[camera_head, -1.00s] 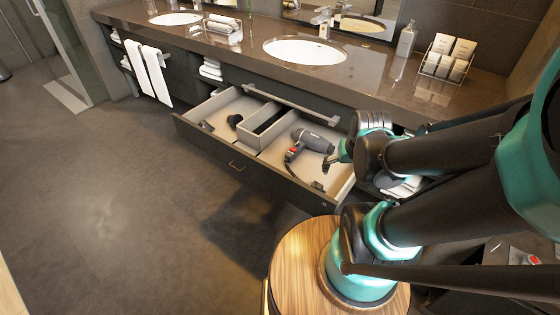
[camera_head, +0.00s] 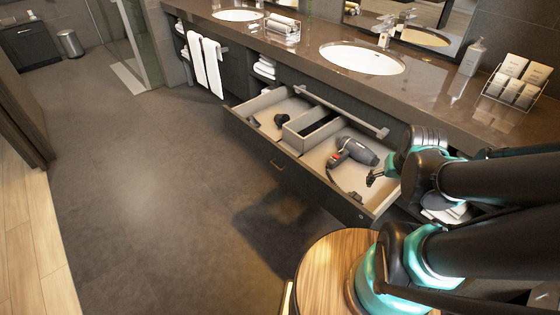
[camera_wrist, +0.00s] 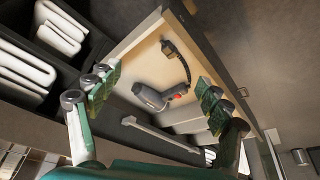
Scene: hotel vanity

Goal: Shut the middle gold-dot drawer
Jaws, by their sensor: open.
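The drawer (camera_head: 262,150) stands pulled far out from under the counter. Its dark front has a small handle (camera_head: 277,164) and a small round dot (camera_head: 359,217) near the right end; the dot's colour is hard to tell. A grey hair dryer (camera_head: 358,149) with a dark cord lies inside; it also shows in the wrist view (camera_wrist: 150,97). Contact with the drawer cannot be told.
The brown counter (camera_head: 300,52) with sinks runs above the drawer. Folded towels (camera_wrist: 45,60) lie on dark shelves beside the drawer. A round wooden top (camera_head: 325,270) is at the lower right, partly under my arm. The floor (camera_head: 150,200) in front and left is clear.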

